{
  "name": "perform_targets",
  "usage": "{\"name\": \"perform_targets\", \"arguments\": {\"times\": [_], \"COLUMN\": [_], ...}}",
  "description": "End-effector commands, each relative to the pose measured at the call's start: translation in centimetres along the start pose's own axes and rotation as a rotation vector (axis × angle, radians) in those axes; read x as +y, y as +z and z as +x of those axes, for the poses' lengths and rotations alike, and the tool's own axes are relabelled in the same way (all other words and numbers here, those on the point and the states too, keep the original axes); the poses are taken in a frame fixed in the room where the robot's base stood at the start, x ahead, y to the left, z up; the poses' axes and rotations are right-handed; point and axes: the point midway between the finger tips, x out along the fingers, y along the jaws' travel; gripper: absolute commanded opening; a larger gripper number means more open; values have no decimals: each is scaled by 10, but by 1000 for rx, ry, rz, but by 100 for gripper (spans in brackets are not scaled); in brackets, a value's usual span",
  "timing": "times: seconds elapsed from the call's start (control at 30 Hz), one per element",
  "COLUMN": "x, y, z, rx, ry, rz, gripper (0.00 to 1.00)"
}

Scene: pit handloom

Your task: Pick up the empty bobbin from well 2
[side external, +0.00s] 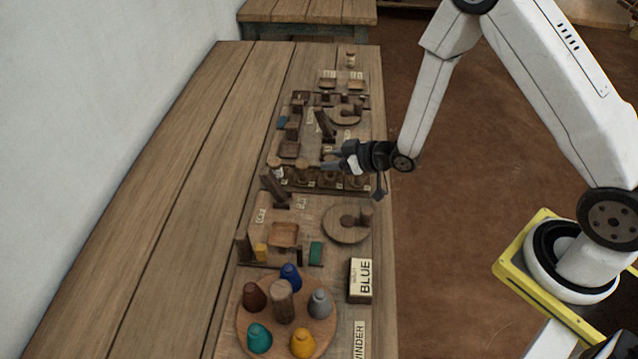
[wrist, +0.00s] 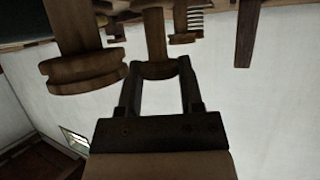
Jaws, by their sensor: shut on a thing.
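My gripper (side external: 328,165) is low over the row of bobbins in the side view, coming in from the right. In the wrist view its two fingers (wrist: 157,68) are closed on either side of a plain brown wooden bobbin (wrist: 155,38), which shows no thread. The bobbin's flanged end sits between the fingertips. A second, larger-looking wooden bobbin (wrist: 85,70) stands just left of the fingers there. In the side view the held bobbin is largely hidden by the gripper, and I cannot tell whether it still touches its well. The well numbers are too small to read.
Another bobbin (side external: 303,172) stands left of my gripper. The table's left planks (side external: 170,190) are bare.

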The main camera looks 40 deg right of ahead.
Motion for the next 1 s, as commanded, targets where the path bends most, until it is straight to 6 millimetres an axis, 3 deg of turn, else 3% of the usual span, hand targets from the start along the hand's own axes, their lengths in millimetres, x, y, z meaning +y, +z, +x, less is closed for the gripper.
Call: {"name": "perform_targets", "arguments": {"times": [0.6, 1.0], "x": [0, 0], "y": [-61, -71], "z": [-33, -39], "rx": [2, -1], "ry": [-1, -1], "rz": [-1, 0], "gripper": [0, 0]}}
